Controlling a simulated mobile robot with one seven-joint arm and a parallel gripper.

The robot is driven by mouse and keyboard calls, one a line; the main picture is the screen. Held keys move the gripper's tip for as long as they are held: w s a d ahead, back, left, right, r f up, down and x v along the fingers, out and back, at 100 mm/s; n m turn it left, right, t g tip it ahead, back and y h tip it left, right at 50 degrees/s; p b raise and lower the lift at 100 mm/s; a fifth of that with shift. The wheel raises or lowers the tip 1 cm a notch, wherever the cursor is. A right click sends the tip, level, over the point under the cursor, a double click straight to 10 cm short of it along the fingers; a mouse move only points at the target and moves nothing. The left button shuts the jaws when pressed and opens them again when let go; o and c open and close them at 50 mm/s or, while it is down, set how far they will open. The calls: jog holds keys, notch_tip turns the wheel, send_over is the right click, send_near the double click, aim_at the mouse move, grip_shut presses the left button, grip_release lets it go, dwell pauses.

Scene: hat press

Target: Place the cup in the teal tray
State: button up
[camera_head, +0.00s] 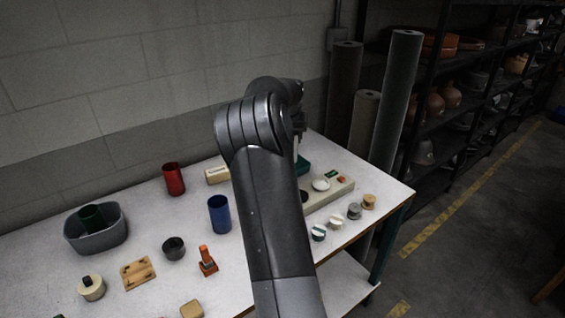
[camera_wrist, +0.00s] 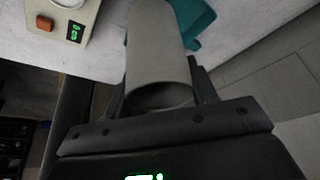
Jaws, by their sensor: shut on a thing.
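A grey cup (camera_wrist: 157,45) is in my gripper (camera_wrist: 160,88) in the wrist view, with one finger on each side of its wall. Its open mouth faces the camera. The teal tray (camera_wrist: 194,20) is just beyond and to the right of the cup, partly hidden by it. I cannot tell whether cup and tray touch. In the head view a small part of the teal tray (camera_head: 302,164) shows beside my arm at the back of the table. My arm hides the cup and most of the gripper there.
A pale scale (camera_head: 330,198) stands right of my arm, with several small round tins before it. A blue cup (camera_head: 219,215), red cup (camera_head: 173,180) and grey basin (camera_head: 108,236) holding a green cup (camera_head: 92,218) are left. Rolls stand behind the table's right end.

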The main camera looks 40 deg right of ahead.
jog(key=s+d+m, duration=0.1)
jog(key=s+d, duration=0.3)
jog(key=d, duration=0.2)
jog(key=shift+w+a+f, duration=0.85)
jog(key=shift+w+f, duration=0.8)
jog(key=shift+f, duration=0.05)
jog(key=shift+w+a+f, duration=0.9)
jog(key=shift+w+f, duration=0.8)
jog(key=shift+f, duration=0.05)
jog(key=shift+w+a+f, duration=0.85)
jog(key=shift+w+f, duration=0.8)
jog(key=shift+f, duration=0.05)
jog(key=o, duration=1)
jog(key=shift+f, duration=0.1)
